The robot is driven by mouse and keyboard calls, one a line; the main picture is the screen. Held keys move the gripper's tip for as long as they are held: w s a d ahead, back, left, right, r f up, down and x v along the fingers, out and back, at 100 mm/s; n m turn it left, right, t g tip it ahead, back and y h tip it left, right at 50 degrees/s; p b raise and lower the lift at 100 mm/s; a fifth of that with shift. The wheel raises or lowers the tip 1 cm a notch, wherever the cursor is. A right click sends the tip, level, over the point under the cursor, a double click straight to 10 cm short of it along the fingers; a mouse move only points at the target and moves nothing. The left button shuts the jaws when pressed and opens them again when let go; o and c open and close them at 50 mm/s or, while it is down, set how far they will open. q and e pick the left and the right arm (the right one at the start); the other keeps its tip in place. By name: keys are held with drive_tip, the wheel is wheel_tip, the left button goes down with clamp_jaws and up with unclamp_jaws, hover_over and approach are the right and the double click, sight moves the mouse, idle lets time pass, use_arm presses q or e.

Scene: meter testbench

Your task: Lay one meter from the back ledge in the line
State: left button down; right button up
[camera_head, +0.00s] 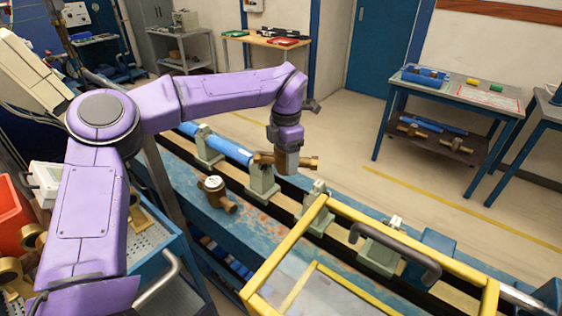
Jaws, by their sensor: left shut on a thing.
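My left gripper (286,158) points down over the line and is shut on a brass meter (308,163). The meter's two brass ends show on either side of the fingers; its middle is hidden. Its left end appears just above a grey-green support (262,181), near the end of a blue pipe (231,149); I cannot tell whether they touch. Another brass meter with a white dial (214,187) stands on the blue bench (188,183), in front of the line. My right gripper is not in view.
More supports (316,197) stand along the line to the right, with a gap after the held meter. A yellow-framed clear guard (330,290) fills the lower right. A red bin (14,215) and brass parts (32,238) are at lower left.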

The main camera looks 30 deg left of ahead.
use_arm(q)
drive_tip(key=w+m, duration=0.1)
drive_tip(key=w+a+m, duration=0.1)
drive_tip(key=m, duration=0.1)
drive_tip(key=shift+w+a+r, duration=0.1)
drive_tip(key=shift+w+a, duration=0.05)
drive_tip(key=shift+w, duration=0.2)
drive_tip(key=f+m+b, duration=0.1)
drive_tip(key=f+b, duration=0.1)
drive_tip(key=f+m+b, duration=0.1)
drive_tip(key=f+b, duration=0.2)
drive_tip(key=b, duration=0.1)
drive_tip(key=shift+w+f+m, duration=0.3)
drive_tip(key=shift+f+m, duration=0.1)
drive_tip(key=shift+r, duration=0.1)
drive_tip(key=shift+p, duration=0.3)
